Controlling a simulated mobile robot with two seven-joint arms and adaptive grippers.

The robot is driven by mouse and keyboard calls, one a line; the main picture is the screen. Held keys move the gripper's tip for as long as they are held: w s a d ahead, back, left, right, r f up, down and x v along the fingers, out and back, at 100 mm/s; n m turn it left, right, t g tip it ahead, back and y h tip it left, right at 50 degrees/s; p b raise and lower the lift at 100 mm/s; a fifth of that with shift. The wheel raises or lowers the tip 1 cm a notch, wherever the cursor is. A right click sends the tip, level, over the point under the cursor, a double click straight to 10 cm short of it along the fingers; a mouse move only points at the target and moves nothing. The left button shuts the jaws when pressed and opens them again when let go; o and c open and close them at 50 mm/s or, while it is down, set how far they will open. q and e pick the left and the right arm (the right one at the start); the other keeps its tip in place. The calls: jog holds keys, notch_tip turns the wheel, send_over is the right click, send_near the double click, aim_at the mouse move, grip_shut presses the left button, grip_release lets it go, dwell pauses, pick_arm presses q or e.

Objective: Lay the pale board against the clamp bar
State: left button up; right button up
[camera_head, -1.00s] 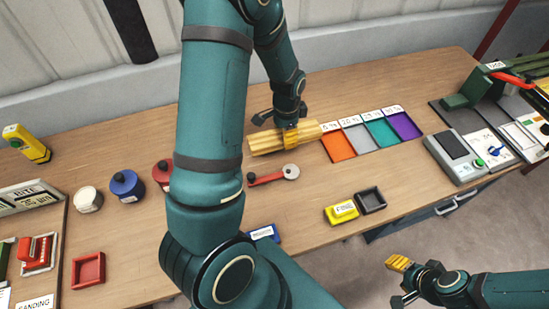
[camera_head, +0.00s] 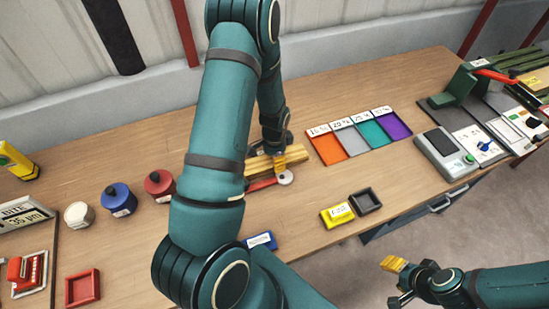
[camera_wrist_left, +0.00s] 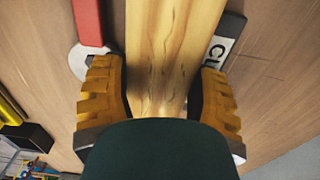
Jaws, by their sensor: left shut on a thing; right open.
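The pale board (camera_head: 262,164), a yellowish wooden block, is in my left gripper (camera_head: 277,161), whose fingers are shut across it. In the left wrist view the board (camera_wrist_left: 172,45) runs up between the yellow finger pads (camera_wrist_left: 158,100). A red bar with a round pale end (camera_head: 285,177) lies close along the board's near side; it also shows in the wrist view (camera_wrist_left: 88,22). A dark piece with a white label (camera_wrist_left: 224,42) shows on the board's other side, partly hidden. I cannot tell which piece is the clamp bar. My right gripper (camera_head: 396,281) is open and empty beyond the front edge.
Orange, grey, teal and purple trays (camera_head: 326,149) stand right of the board. A yellow block (camera_head: 337,215) and a dark tray (camera_head: 366,201) lie near the front edge. Red (camera_head: 159,186), blue (camera_head: 118,200) and white (camera_head: 79,215) pots stand left of my left arm.

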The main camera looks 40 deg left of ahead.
pick_arm(q)
jog(key=shift+f, duration=0.15)
jog(key=o, duration=1.3)
jog(key=shift+c, duration=0.2)
notch_tip(320, 180, up, 12)
jog(key=d+f+n, duration=0.1)
jog(key=d+f, duration=0.1)
jog(key=d, duration=0.3)
jog(key=s+d+f+n+h, duration=0.1)
jog(key=d+f, duration=0.2)
jog(key=d, duration=0.2)
jog(key=s+d+f+n+t+h, duration=0.1)
jog(key=d+f, duration=0.2)
jog(key=d, duration=0.2)
jog(key=shift+f+p, duration=0.1)
jog(key=shift+p, duration=0.25)
jog(key=s+d+f+n, duration=0.1)
jog(key=d, duration=0.2)
jog(key=s+d+n+h, duration=0.1)
jog(key=s+d+n, duration=0.1)
jog(key=d, duration=0.2)
jog(key=s+d+f+n+t+h, duration=0.1)
jog(key=s+d, duration=0.1)
jog(key=d, duration=0.2)
jog(key=shift+s+f, duration=0.1)
jog(key=shift+f, duration=0.2)
jog(key=shift+s, duration=0.1)
